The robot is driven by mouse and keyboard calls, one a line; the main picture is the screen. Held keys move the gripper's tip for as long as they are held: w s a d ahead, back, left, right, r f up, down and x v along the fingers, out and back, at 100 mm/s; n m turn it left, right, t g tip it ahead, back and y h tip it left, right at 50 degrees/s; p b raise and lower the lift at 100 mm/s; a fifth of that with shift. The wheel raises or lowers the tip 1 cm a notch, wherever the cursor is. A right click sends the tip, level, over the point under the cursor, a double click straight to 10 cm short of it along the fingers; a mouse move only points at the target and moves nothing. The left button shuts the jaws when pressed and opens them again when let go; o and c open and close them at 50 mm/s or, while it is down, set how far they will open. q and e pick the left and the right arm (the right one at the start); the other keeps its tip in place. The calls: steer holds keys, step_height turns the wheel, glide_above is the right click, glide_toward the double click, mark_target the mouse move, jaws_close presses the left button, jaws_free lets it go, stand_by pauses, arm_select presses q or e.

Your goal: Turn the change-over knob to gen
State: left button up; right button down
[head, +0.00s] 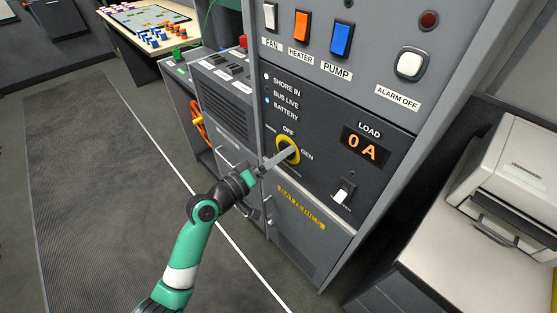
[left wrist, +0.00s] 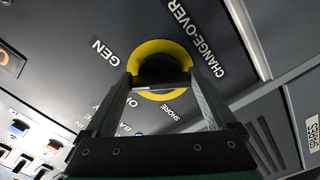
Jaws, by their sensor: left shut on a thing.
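The change-over knob is dark, inside a yellow ring (head: 288,139) on the grey panel. The labels OFF and GEN show around it, with OFF above and GEN to its right. In the left wrist view the dark knob (left wrist: 160,68) sits between my two fingers, with GEN, CHANGE-OVER and SHORE printed around the ring. My left gripper (head: 286,155) reaches the knob from the lower left and is shut on it; it also shows in the left wrist view (left wrist: 161,80). The fingers partly hide the knob, so I cannot tell which label it points to. My right gripper is not in view.
The LOAD display (head: 365,147) reads 0 A. A small white-tipped switch (head: 343,192) is below it. Fan, heater and pump (head: 341,40) switches are above. A printer-like box (head: 510,165) stands on the right counter. Open floor lies left.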

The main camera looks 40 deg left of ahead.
arm_select(q)
steer(key=m+b, duration=0.2)
steer(key=m, duration=0.3)
steer(key=shift+f, duration=0.1)
stand_by(0.4)
steer(key=o, duration=1.1)
steer(key=shift+c, duration=0.2)
steer(key=s+p, duration=0.2)
steer(key=s, duration=0.9)
steer(key=shift+s+a+p, duration=0.3)
steer(key=shift+a+p, duration=0.1)
